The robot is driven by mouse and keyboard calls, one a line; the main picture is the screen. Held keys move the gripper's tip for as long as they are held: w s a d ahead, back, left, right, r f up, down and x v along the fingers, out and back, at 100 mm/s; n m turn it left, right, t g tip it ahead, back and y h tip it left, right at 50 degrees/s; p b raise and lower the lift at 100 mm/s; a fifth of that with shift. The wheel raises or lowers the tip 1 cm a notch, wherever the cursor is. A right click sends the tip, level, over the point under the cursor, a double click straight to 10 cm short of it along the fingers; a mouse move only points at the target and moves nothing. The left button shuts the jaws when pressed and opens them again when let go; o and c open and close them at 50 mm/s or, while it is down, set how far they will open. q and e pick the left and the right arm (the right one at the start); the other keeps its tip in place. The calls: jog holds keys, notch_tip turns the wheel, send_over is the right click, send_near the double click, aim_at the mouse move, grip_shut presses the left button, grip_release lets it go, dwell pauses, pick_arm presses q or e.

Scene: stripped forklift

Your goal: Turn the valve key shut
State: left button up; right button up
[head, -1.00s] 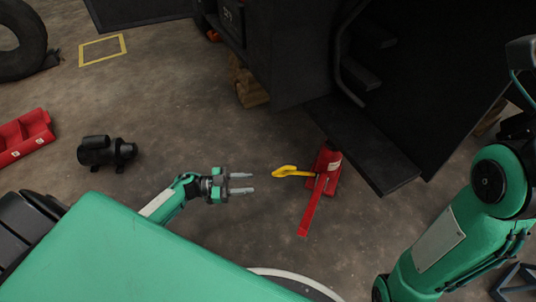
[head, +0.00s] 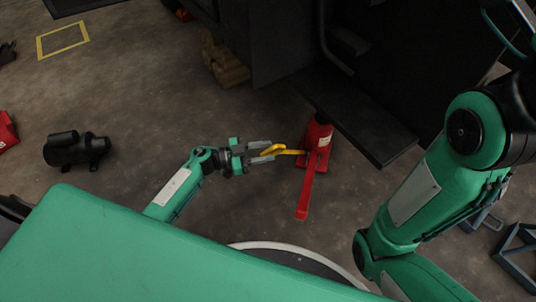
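The yellow valve key (head: 288,152) sticks out to the left from a red bottle jack (head: 318,136) on the floor. A long red handle (head: 305,195) extends from the jack toward me. My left gripper (head: 272,151) points right at the key's looped outer end. Its two fingers look parted, with the key's end between or just over them; I cannot tell whether they touch it. My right arm rises along the right side, and its gripper is out of the picture.
The dark forklift body and its step (head: 365,135) stand just behind and right of the jack. A black motor (head: 76,150) lies on the floor at left. Wooden blocks (head: 225,65) sit under the forklift. Floor around my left arm is clear.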

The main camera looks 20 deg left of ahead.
pick_arm(q)
jog(key=shift+w+d, duration=0.35)
jog(key=shift+d, duration=0.3)
grip_shut()
jog(key=shift+r, duration=0.1)
